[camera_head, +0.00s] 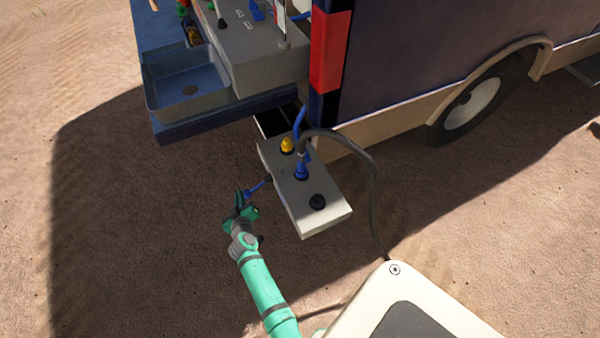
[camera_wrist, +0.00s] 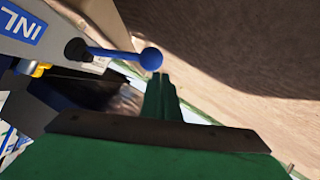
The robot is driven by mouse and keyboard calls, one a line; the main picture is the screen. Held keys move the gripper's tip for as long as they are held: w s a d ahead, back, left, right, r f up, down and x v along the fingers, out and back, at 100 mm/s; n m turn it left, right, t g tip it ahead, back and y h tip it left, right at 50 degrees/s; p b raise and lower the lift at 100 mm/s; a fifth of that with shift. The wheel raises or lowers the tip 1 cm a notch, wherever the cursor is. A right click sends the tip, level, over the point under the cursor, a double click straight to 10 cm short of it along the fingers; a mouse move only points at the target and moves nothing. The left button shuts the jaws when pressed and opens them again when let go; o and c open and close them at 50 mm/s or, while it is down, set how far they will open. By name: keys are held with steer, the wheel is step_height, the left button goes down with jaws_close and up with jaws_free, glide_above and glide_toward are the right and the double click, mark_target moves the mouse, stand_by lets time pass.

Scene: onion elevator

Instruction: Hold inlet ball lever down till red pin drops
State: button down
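The inlet lever, a blue rod with a ball end (camera_head: 258,186), sticks out to the left from the low grey box (camera_head: 318,212) at the vehicle's corner. In the wrist view the blue ball (camera_wrist: 151,58) is close up, its rod running from a black pivot on a grey panel with a blue label (camera_wrist: 24,22) reading "INL". My gripper (camera_head: 243,203) is beside the ball end. Its green fingers (camera_wrist: 163,95) look together, their tips just below the ball in the picture; whether they touch it I cannot tell. I cannot make out a red pin for certain.
A sink (camera_head: 186,82) and a larger grey box (camera_head: 255,55) are above left. The sandy ground at left is clear.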

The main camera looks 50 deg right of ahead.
steer(key=s+a+r, duration=0.5)
steer(key=s+a, duration=0.1)
steer(key=a, duration=0.1)
steer(key=shift+s+a, duration=0.15)
steer(key=shift+a, duration=0.1)
stand_by(0.5)
steer(key=s+a+r+n+t+y, duration=0.1)
steer(key=s+a+y, duration=0.1)
steer(key=s+a, duration=0.55)
steer(key=s+a+r+n+t+y, duration=0.1)
steer(key=s+a+y, duration=0.3)
steer(key=s, duration=0.7)
steer(key=s+a+r+t, duration=0.1)
steer(key=s+a+r, duration=0.2)
steer(key=s+r, duration=0.5)
steer(key=s+a+r+t+y, duration=0.1)
steer(key=s+a+r, duration=0.3)
steer(key=s+r, duration=0.4)
step_height(320, 180, up, 3)
steer(key=shift+s+f+m, duration=0.1)
steer(key=shift+s+m, duration=0.1)
steer(key=shift+m, duration=0.1)
steer(key=shift+s, duration=0.1)
